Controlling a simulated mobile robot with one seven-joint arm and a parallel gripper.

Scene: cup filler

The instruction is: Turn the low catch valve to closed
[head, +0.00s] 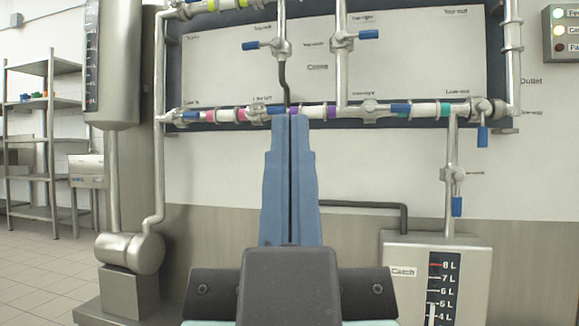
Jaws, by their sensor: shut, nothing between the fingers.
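A valve (453,175) sits on the vertical pipe above the catch tank (400,252) at the right. Its blue lever (457,206) hangs straight down, in line with that pipe. The small label beside it is too small to read, so I cannot confirm it is the low catch valve. My gripper (290,118) is in the middle, its two long blue fingers pointing up and shut with nothing between them. It is well to the left of this valve, apart from it. The fingers cover part of the lower horizontal pipe.
Several other blue-levered valves sit on the pipes, including an upper one (342,41) and one at the right corner (483,110). A cylinder (112,65) stands at the left. An indicator box (562,32) is at top right. A black pipe (365,205) runs towards the tank.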

